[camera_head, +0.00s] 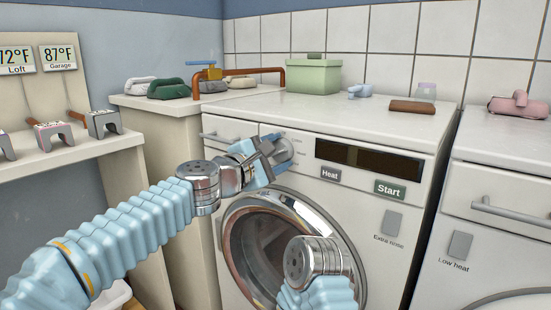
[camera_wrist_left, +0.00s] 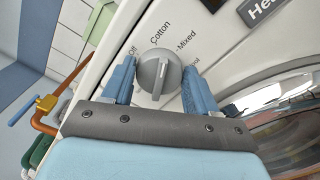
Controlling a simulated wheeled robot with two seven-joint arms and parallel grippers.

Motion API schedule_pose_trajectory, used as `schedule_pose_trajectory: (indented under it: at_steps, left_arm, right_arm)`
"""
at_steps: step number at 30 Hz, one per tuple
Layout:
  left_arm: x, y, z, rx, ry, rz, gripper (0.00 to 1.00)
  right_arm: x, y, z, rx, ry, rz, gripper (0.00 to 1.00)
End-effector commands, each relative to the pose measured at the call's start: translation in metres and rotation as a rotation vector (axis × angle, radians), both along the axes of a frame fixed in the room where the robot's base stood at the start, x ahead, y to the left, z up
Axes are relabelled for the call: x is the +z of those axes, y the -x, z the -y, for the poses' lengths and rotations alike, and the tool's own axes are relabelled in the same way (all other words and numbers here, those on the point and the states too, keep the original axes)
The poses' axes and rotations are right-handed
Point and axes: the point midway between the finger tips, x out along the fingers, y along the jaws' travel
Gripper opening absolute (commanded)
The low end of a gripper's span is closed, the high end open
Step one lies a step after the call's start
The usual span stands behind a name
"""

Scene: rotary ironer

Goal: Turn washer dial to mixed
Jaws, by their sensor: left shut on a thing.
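The washer dial (camera_wrist_left: 160,72) is a round grey knob with a raised ridge on the washer's front panel. It also shows in the head view (camera_head: 284,149), partly covered by my gripper. Around it are the labels Off, Cotton (camera_wrist_left: 161,33), Mixed (camera_wrist_left: 186,43) and a partly hidden one. The ridge stands roughly upright in the wrist view; I cannot tell for certain which label it marks. My left gripper (camera_head: 272,159) is shut on the dial, with a blue finger on either side of it (camera_wrist_left: 157,88). My right gripper is out of view; only part of that arm shows.
The white washer has a Heat button (camera_head: 330,174), a Start button (camera_head: 390,190), a dark display (camera_head: 368,159) and a round door (camera_head: 285,240) below. A green box (camera_head: 305,76) and small items stand on top. A second machine (camera_head: 500,190) is at the right.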

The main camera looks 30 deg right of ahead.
Motion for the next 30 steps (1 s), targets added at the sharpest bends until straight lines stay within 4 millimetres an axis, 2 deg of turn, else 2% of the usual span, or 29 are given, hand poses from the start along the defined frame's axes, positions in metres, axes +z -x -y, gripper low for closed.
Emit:
schedule_pose_trajectory:
  at_steps: [15, 30]
  left_arm:
    - [-0.003, 0.001, 0.0, -0.001, -0.149, 0.359, 0.28]
    - [-0.003, 0.001, 0.0, -0.001, -0.191, 0.46, 0.28]
  right_arm:
    - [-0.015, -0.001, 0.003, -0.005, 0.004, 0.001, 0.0]
    - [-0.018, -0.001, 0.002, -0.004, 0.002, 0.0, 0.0]
